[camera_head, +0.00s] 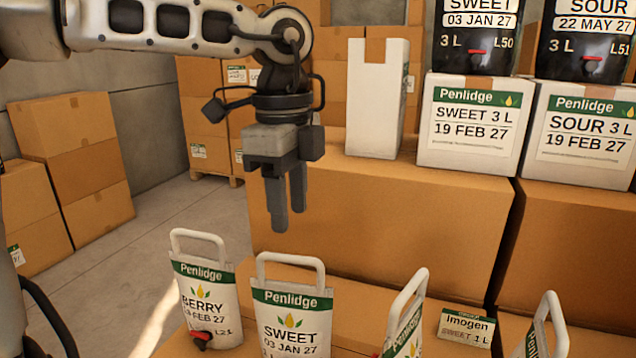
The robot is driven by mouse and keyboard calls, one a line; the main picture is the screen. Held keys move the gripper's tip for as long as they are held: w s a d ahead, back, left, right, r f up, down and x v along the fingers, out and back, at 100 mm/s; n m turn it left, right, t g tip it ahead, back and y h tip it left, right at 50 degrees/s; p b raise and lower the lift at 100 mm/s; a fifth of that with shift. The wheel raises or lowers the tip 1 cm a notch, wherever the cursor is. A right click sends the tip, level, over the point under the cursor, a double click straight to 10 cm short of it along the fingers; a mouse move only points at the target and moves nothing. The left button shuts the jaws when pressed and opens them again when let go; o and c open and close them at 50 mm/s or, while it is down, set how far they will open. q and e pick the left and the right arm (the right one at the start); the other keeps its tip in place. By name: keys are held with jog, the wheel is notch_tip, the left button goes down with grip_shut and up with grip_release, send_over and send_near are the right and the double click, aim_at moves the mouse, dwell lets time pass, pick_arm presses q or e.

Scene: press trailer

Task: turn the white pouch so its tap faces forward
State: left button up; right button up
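Several white pouches with loop handles stand in a row in front of me. The Berry pouch (207,297) shows its red tap low on its front. The Sweet pouch (290,318) faces me, its lower part cut off. My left gripper (288,215) hangs above and behind the Sweet pouch, fingers down, apart and empty. My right gripper is out of view.
A small Imogen Sweet card (466,327) stands between the turned pouches. Behind are large cartons (390,215) bearing a tall white box (374,100), Penlidge boxes (470,130) and black pouches (475,45). Stacked cartons (75,150) stand left, with open floor (170,225) before them.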

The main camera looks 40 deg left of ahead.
aim_at(290, 262)
pick_arm(q)
jog(key=shift+w+r+n, duration=0.1)
jog(key=shift+r+n, duration=0.15)
jog(key=shift+n, duration=0.45)
jog(key=f+b, duration=0.2)
jog(key=shift+s+f+n, duration=0.35)
jog(key=shift+f+n, duration=0.05)
notch_tip(290, 262, down, 6)
jog(key=b, duration=0.4)
jog(key=shift+w+a+b, duration=0.1)
jog(key=shift+b, duration=0.3)
jog(key=shift+f+b, duration=0.55)
jog(key=shift+b, duration=0.05)
jog(key=shift+f, duration=0.1)
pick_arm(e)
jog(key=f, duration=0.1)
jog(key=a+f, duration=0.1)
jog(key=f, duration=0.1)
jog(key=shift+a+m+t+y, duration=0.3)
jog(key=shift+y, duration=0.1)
